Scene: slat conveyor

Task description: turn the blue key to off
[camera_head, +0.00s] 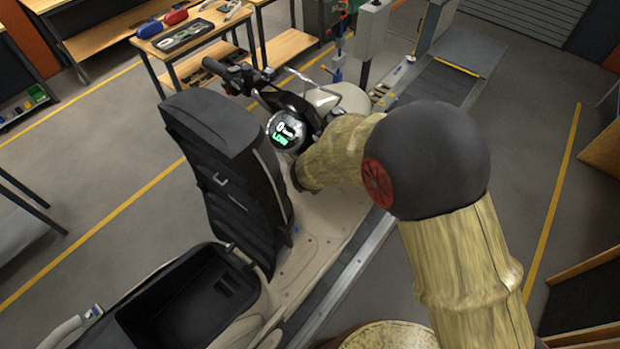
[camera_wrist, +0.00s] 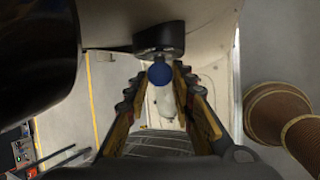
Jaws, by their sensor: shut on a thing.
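The blue key (camera_wrist: 160,74) is a round blue disc in the wrist view, set in a dark ignition lock (camera_wrist: 159,40) on the pale body of a scooter. My gripper (camera_wrist: 161,82) has its two fingers on either side of the key, shut on it. In the head view the scooter (camera_head: 330,225) stands with its dash display lit. My arm hides the key, the lock and my fingertips there. I cannot tell the key's switch position from the markings.
The scooter's seat (camera_head: 215,135) is tipped upright over an open storage bay (camera_head: 190,300). The handlebar (camera_head: 230,75) sticks out at the left. A workbench (camera_head: 200,35) with tools stands behind.

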